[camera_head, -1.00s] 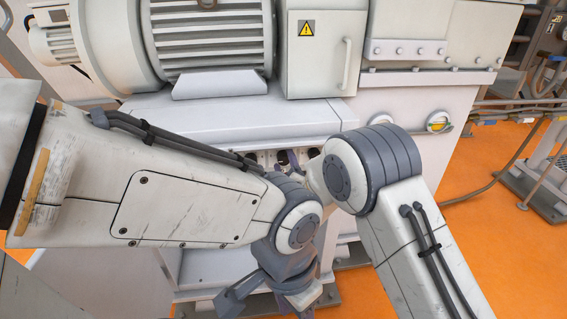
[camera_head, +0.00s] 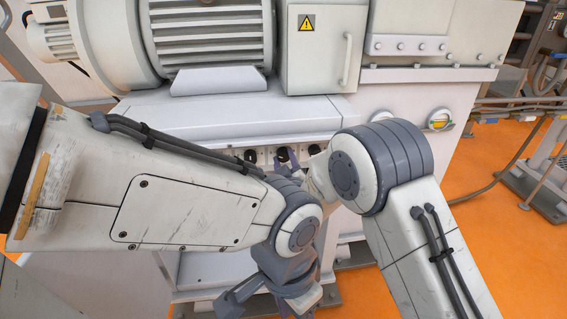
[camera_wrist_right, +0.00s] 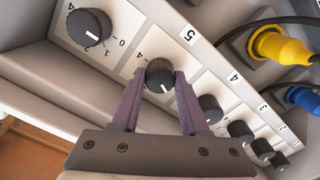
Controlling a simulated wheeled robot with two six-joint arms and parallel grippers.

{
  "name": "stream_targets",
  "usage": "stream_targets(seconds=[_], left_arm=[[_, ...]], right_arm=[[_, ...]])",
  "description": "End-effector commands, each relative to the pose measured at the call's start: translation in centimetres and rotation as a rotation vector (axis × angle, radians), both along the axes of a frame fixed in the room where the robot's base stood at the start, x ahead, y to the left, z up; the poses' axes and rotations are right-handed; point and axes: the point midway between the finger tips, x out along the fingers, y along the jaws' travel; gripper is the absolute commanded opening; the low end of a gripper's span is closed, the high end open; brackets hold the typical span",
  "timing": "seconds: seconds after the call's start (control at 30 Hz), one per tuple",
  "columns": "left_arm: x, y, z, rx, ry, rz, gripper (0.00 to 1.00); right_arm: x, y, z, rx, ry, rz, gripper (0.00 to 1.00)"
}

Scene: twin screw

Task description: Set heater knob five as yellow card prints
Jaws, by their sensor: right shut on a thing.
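Heater knob five (camera_wrist_right: 158,75) is a black round knob with a white pointer line, on the panel by the label "5" in the right wrist view. The pointer aims down and slightly right there. A printed "4" shows beside the knob; other marks around it are hidden. My right gripper (camera_wrist_right: 158,92) is shut on this knob, one purple finger on each side. In the head view the right gripper (camera_head: 285,158) is small at the knob row. My left gripper (camera_head: 278,298) hangs low in front of the machine; its jaw opening is unclear. No yellow card with print is readable.
A yellow plug (camera_wrist_right: 280,47) and a blue plug (camera_wrist_right: 303,97) are above the row. The machine cabinet (camera_head: 410,100) stands close behind my arms.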

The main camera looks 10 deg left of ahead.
Motion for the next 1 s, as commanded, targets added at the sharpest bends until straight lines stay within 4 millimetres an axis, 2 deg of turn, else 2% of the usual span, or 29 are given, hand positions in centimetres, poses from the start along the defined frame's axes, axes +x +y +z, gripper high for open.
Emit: stream_targets(seconds=[1.0], left_arm=[[0.0, 0.0, -6.6, 0.0, 0.0, 0.0, 0.5]], right_arm=[[-0.1, 0.0, -0.4, 0.889, 0.373, 0.002, 0.0]])
